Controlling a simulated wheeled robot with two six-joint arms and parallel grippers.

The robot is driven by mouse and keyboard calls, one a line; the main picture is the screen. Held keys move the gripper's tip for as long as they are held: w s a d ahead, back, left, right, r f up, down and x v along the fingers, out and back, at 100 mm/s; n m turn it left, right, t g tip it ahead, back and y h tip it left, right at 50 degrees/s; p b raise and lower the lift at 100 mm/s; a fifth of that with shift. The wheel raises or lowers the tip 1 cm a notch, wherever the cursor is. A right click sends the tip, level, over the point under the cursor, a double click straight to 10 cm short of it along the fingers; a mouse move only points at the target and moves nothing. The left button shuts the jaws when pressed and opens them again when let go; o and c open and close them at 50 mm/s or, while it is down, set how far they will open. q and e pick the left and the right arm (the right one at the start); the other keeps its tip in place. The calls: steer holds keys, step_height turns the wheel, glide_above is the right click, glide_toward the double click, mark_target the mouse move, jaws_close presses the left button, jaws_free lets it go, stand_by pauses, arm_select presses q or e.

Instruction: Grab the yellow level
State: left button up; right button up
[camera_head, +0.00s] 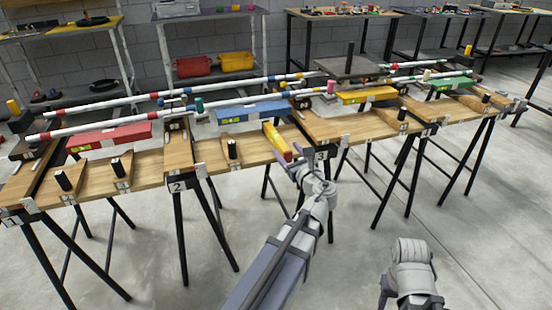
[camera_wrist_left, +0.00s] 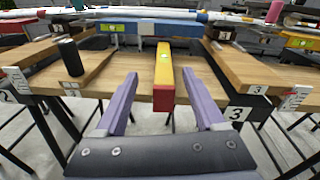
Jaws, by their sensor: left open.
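A yellow level (camera_head: 275,138) with a red near end lies on the wooden bench near the number 3 plate, pointing out over the front edge. It also shows in the left wrist view (camera_wrist_left: 164,70), with its end between my fingers. My left gripper (camera_head: 291,163) is open at the level's near end. In the left wrist view its purple fingers (camera_wrist_left: 160,88) stand on either side of the level, with a gap on both sides. A second yellow level (camera_head: 367,96) lies farther right on the bench. Only part of my right arm shows at the lower right.
A blue level (camera_head: 252,110) lies behind the near yellow one, a red level (camera_head: 110,135) to the left and a green level (camera_head: 452,84) to the right. Long striped poles run along the back. Black upright handles (camera_head: 232,149) stand near the front edge.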

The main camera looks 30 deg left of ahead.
mark_target(280, 140)
arm_select(q)
steer(key=shift+w+a+f+m+t+b, duration=0.35)
steer(key=shift+m+b, duration=0.2)
steer(key=shift+m, duration=0.35)
arm_select(e)
steer(key=shift+f, duration=1.05)
arm_select(q)
steer(key=shift+x, duration=1.3)
steer(key=shift+f+b+x, duration=0.2)
steer(key=shift+b+x, duration=0.1)
steer(key=shift+x, duration=2.35)
steer(key=shift+w+d, duration=0.15)
steer(key=shift+d, duration=0.1)
jaws_close()
arm_select(e)
steer(key=shift+f, duration=0.25)
